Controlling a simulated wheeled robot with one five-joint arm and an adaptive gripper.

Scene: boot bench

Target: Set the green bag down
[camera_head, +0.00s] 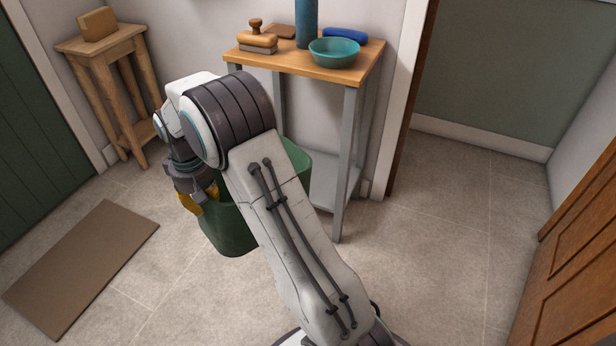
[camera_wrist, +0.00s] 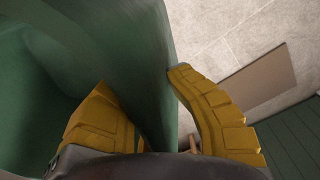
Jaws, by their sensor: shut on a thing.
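The green bag (camera_head: 229,232) hangs from my gripper in the head view, partly hidden behind my arm. Its wall (camera_wrist: 130,50) fills the left and middle of the wrist view, with its inside at the far left. My gripper (camera_head: 202,199) has yellow fingers shut on the bag's wall, one finger on each side; the pinch also shows in the wrist view (camera_wrist: 152,110). The bag looks upright. I cannot tell whether its base touches the floor.
A wooden-topped bench (camera_head: 300,66) with grey legs stands behind the bag, holding a teal bowl (camera_head: 334,54), a brush (camera_head: 257,41) and a blue cylinder (camera_head: 306,22). A small wooden stool (camera_head: 103,48) stands at back left. A brown mat (camera_head: 82,264) lies left. Floor at right is clear.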

